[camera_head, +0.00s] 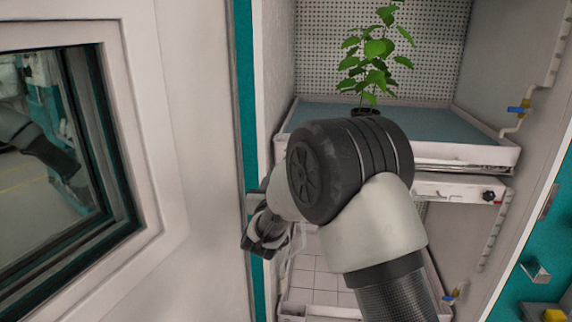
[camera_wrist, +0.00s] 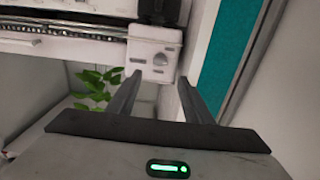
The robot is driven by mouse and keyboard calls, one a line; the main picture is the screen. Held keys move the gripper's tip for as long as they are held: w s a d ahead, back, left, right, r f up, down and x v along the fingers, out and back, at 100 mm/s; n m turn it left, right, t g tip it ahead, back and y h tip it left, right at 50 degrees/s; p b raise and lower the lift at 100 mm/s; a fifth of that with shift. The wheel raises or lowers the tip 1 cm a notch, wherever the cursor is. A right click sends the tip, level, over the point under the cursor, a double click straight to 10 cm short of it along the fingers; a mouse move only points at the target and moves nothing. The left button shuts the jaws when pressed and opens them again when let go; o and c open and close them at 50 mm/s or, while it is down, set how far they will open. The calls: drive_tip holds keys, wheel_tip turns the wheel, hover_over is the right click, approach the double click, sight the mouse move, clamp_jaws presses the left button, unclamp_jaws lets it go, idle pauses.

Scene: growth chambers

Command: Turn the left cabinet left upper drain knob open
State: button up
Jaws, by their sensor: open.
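My gripper (camera_head: 264,238) is at the left edge of the open cabinet, beside its teal frame, in the head view. In the wrist view my gripper (camera_wrist: 160,79) is open and empty, its two fingers apart. Past the fingertips is a white box (camera_wrist: 143,50) with a small round dial (camera_wrist: 160,59), with a visible gap to the fingers. I cannot tell whether this dial belongs to the drain. At the cabinet's right side is a blue-handled upper drain valve (camera_head: 517,109). The cabinet's left upper drain knob is not clearly seen; my arm covers part of that side.
A potted plant (camera_head: 376,60) stands on the upper tray (camera_head: 440,150). A black knob (camera_head: 488,196) sits on the bar below, and a lower valve (camera_head: 452,295) at lower right. The open door (camera_head: 175,200) stands at left. A teal frame (camera_wrist: 228,45) borders the wrist view's right.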

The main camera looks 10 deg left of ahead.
drive_tip(key=w, duration=0.9)
drive_tip(key=shift+w+d+p, duration=0.15)
drive_tip(key=shift+w+p, duration=0.2)
drive_tip(key=shift+p, duration=0.1)
drive_tip(key=shift+c, duration=0.4)
drive_tip(key=c, duration=1)
drive_tip(key=shift+f+b, duration=0.1)
drive_tip(key=shift+b, duration=0.3)
drive_tip(key=shift+d+f+m+b, duration=0.1)
drive_tip(key=shift+d+m+b, duration=0.05)
drive_tip(key=shift+m+b, duration=4.75)
drive_tip(key=shift+d+f+m+b, duration=0.1)
drive_tip(key=shift+m+b, duration=3.9)
drive_tip(key=shift+b, duration=1.65)
